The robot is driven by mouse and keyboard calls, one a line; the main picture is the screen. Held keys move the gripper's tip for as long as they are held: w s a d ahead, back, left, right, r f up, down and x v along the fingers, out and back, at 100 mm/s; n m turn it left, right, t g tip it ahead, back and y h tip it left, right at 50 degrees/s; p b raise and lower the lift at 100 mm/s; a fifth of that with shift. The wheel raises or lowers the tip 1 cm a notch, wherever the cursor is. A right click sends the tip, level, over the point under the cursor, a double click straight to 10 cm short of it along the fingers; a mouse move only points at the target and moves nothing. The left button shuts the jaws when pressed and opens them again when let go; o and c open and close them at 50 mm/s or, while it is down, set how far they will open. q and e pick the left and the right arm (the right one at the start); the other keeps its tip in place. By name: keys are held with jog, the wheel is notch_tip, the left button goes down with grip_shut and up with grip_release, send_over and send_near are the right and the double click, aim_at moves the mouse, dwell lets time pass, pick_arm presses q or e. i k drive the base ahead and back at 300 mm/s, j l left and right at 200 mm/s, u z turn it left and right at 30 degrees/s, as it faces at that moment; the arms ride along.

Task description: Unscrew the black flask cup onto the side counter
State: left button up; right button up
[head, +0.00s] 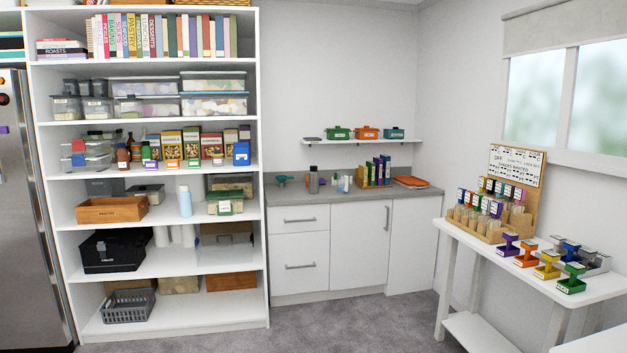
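A small grey flask (314,183) stands upright on the grey side counter (290,195), near its left end. Its top is dark, and this looks like the black cup (313,169) sitting on the flask. It is too small to tell how the cup is seated. Neither of my grippers shows in the head view.
Small bottles, upright books (376,172) and an orange tray (410,182) stand right of the flask. A filled shelf unit (264,230) is on the left, beside a steel fridge (25,220). A white table (520,275) with colourful items is on the right. The floor between is clear.

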aim_at(314, 176)
jog(key=i+z, duration=0.35)
jog(key=i, duration=2.25)
jog(key=i+l+u, duration=0.1)
jog(key=i, duration=2.05)
